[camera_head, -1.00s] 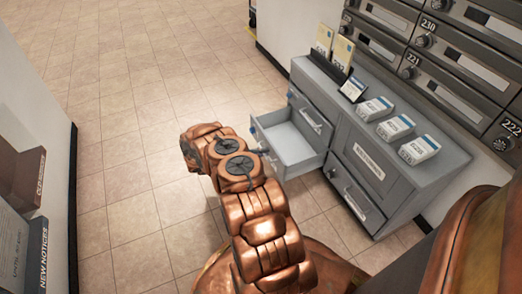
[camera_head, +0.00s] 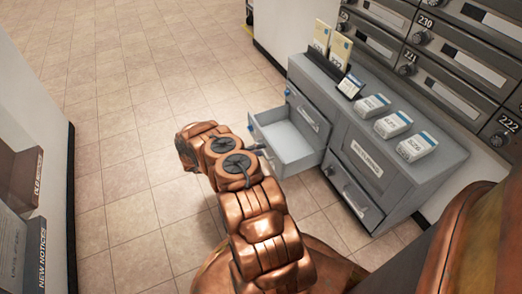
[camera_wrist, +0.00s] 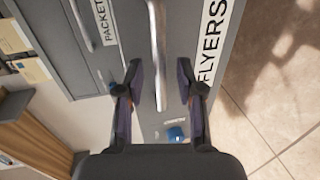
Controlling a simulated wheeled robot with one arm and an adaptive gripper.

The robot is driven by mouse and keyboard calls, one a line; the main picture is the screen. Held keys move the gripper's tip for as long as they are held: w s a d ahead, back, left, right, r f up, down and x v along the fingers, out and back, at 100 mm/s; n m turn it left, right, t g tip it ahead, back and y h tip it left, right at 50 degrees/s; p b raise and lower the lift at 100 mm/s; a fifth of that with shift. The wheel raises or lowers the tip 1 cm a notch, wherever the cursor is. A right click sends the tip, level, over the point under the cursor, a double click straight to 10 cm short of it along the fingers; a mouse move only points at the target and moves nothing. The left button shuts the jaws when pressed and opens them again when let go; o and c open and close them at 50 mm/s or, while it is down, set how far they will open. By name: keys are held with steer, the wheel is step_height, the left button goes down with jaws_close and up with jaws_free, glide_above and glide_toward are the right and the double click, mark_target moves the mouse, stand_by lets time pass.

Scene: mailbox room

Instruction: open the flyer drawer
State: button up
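A grey drawer (camera_head: 294,147) stands pulled out from the grey cabinet (camera_head: 345,128) in the head view, and its inside looks empty. In the wrist view, a grey front (camera_wrist: 183,35) carries a FLYERS label (camera_wrist: 213,42). A metal bar handle (camera_wrist: 158,50) runs along that front. My gripper (camera_wrist: 158,75) is open, with one finger on each side of the handle and visible gaps to it. In the head view, my arm ends at the front of the pulled-out drawer, and my fingers are mostly hidden behind it.
Several mailboxes (camera_head: 455,65) line the wall behind the cabinet. White card stacks (camera_head: 393,124) and a small sign (camera_head: 351,86) stand on its top. A lower cabinet drawer (camera_head: 353,193) is shut. Tiled floor (camera_head: 130,130) is free at left, beside a box (camera_head: 38,250).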

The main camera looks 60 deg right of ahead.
steer(key=v, duration=1.1)
steer(key=shift+r, duration=0.1)
steer(key=s+a+r+y+p, duration=0.25)
steer(key=r+p, duration=0.35)
steer(key=r, duration=0.9)
steer(key=s+a+r+y+p, duration=0.1)
steer(key=a+r+p, duration=0.35)
steer(key=r, duration=1.05)
steer(key=s+a+r+y+p, duration=0.25)
steer(key=r+p, duration=0.45)
steer(key=r, duration=0.8)
steer(key=s+a+r+n+t+y+p, duration=0.2)
steer(key=s+a+r+p, duration=0.5)
steer(key=a+r, duration=0.2)
steer(key=s+a+r+n+t+y+p, duration=0.2)
steer(key=s+a+r+y+p, duration=0.1)
steer(key=s+a+r+p, duration=0.4)
steer(key=s+a+r+n+t+y+p, duration=0.1)
steer(key=s+a+r+y+p, duration=0.1)
steer(key=s+a+r+p, duration=0.5)
steer(key=a+r, duration=0.5)
steer(key=r, duration=0.5)
steer(key=shift+s+a+n+t+y, duration=0.25)
steer(key=shift+s+n+t+y, duration=0.05)
steer(key=shift+n+t, duration=0.1)
steer(key=shift+d+f, duration=0.1)
steer(key=shift+d, duration=0.05)
